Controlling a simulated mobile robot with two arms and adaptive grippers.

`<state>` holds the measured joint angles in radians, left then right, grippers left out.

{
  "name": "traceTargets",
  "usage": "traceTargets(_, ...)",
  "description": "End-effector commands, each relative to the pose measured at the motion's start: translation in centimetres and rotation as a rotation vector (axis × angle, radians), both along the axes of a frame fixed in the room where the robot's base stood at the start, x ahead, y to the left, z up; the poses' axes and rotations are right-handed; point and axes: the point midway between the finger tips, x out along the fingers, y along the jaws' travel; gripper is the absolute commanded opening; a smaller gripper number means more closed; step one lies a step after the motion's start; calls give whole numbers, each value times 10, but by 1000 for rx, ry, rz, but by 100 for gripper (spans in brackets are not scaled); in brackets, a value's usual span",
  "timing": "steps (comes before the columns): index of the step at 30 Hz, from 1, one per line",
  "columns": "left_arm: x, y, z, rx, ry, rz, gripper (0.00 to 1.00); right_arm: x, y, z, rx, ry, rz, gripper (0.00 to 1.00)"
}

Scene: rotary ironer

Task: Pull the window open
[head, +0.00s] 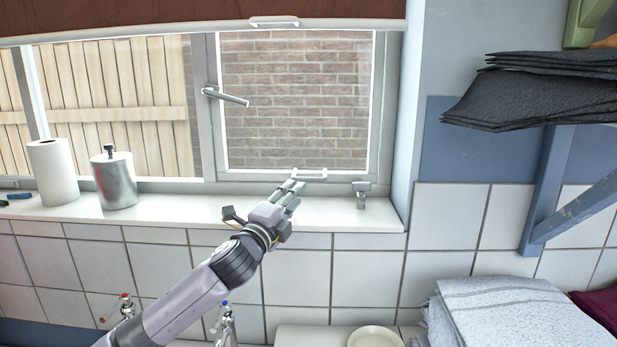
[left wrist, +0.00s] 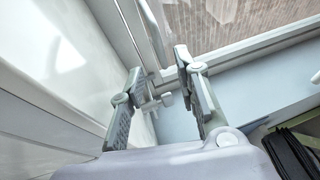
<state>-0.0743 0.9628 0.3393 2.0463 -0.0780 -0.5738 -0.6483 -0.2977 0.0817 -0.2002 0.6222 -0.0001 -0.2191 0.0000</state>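The window (head: 296,100) has a right-hand sash in a grey-white frame, with a brick wall behind the glass. The sash looks flush in its frame. A lever handle (head: 226,97) sits on the left side of this sash and points to the right. A white bar handle (head: 310,175) is on the bottom rail; a white curved bar (left wrist: 152,30) shows in the left wrist view. My left gripper (head: 293,188) is just below and left of the bar handle, above the sill. In the left wrist view its fingers (left wrist: 160,66) stand apart with nothing clearly held. My right gripper is not visible.
On the sill (head: 170,211) stand a paper roll (head: 52,171) and a metal canister (head: 114,180) at left. A small grey fitting (head: 361,193) stands right of my gripper. Taps (head: 226,325) are below. A shelf with dark cloths (head: 535,95) is at right.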

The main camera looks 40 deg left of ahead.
Motion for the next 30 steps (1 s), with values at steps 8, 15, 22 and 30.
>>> traceTargets(8,39,13,11,-1,-2,2,30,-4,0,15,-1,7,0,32)
traceTargets(15,68,22,16,-2,-2,2,30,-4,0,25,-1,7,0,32)
traceTargets(22,82,25,17,1,-1,1,30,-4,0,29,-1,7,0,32)
traceTargets(30,83,26,16,2,1,0,30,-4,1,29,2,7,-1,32)
